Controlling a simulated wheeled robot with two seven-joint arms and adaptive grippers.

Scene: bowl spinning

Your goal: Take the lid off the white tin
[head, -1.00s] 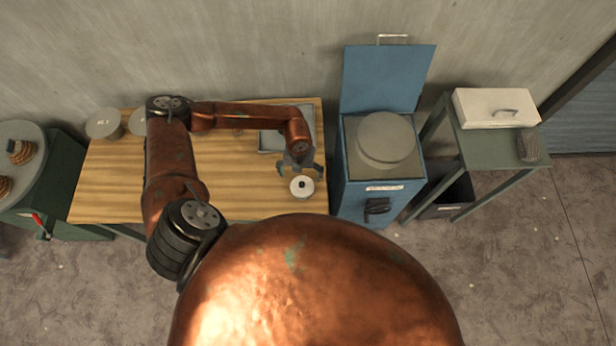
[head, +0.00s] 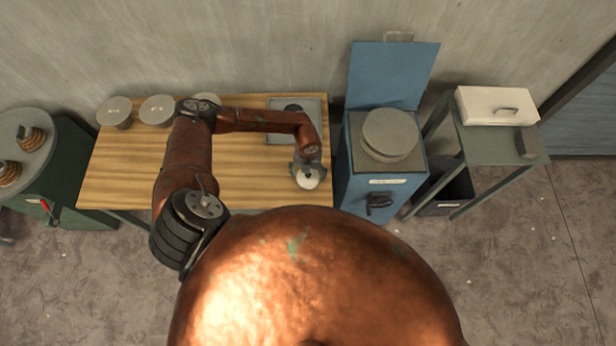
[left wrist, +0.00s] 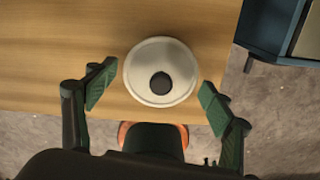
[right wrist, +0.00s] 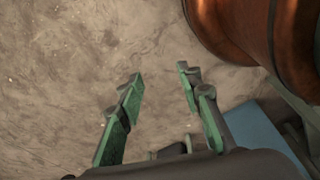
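The white tin (head: 308,179) stands upright near the front right corner of the wooden table (head: 130,165). Its white lid with a dark round knob (left wrist: 160,83) is on it in the left wrist view. My left gripper (head: 307,168) is at the tin from above. In the left wrist view the left gripper (left wrist: 158,92) is open, its two green-padded fingers apart on either side of the lid, with gaps visible. My right gripper (right wrist: 158,88) is open and empty over the bare floor. The tin's side walls are mostly hidden.
Several grey round containers (head: 158,110) stand at the table's back left. A grey tray (head: 281,134) lies behind the tin. A white box (head: 496,105) sits on the right-hand stand.

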